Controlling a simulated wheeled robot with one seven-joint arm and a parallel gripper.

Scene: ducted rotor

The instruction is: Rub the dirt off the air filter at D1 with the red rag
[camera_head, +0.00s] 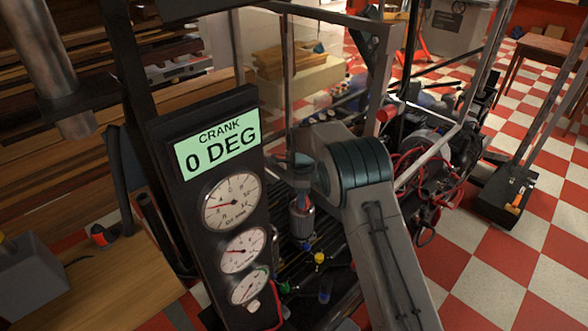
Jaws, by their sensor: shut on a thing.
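I cannot make out the air filter, the D1 label or the red rag in this view. My arm (385,250) reaches up from the bottom, and its thick banded joint (355,175) covers the middle of the machine.
A dark gauge panel (222,195) reading "CRANK 0 DEG" stands left of my arm. Metal frame bars (440,150) and red cables (432,185) lie to the right. A wooden bench (115,280) is at lower left. The checkered floor (510,270) is clear at lower right.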

